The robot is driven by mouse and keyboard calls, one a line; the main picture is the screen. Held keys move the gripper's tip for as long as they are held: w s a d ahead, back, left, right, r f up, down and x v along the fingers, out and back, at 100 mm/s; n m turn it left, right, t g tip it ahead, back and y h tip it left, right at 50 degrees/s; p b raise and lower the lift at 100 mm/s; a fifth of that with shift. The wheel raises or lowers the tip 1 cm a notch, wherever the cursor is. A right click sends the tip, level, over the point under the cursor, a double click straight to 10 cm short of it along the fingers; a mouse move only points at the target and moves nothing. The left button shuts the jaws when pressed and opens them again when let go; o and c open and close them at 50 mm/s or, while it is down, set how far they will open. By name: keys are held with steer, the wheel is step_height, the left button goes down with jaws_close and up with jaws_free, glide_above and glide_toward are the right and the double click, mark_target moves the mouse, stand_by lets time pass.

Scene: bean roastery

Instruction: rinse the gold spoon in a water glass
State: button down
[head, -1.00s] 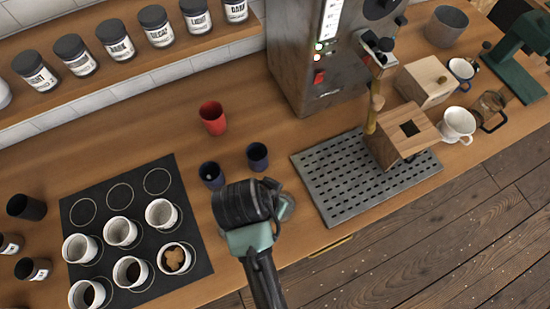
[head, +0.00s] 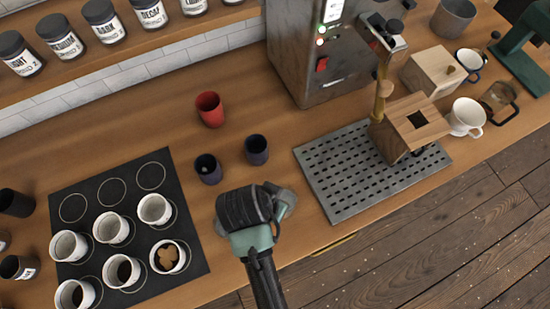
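My gripper (head: 262,214) is at the front edge of the counter, in front of two dark blue cups. Its fingers are mostly hidden behind its own dark wrist, so I cannot see whether it is open or what it holds. A small grey shape shows at its right side; I cannot tell whether it is a finger or part of a glass. I cannot make out the gold spoon or a clear water glass. The left blue cup (head: 208,171) has a small pale spot inside. The right blue cup (head: 256,151) looks empty. Both stand upright.
A red cup (head: 209,109) stands behind the blue cups. A black mat (head: 100,178) at left holds several white cups, some with dark contents. A perforated drip tray (head: 330,175) with a wooden box (head: 418,122) lies right, before the grey machine (head: 300,55).

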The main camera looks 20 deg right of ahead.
steer(key=shift+f, duration=0.25)
steer(key=shift+r, duration=0.2)
steer(key=shift+r+p, duration=0.3)
steer(key=shift+p, duration=0.35)
steer(key=shift+f, duration=0.1)
steer(key=shift+f, duration=0.35)
steer(key=shift+r, duration=0.2)
steer(key=shift+r+p, duration=0.25)
steer(key=shift+p, duration=0.3)
steer(key=shift+f, duration=0.15)
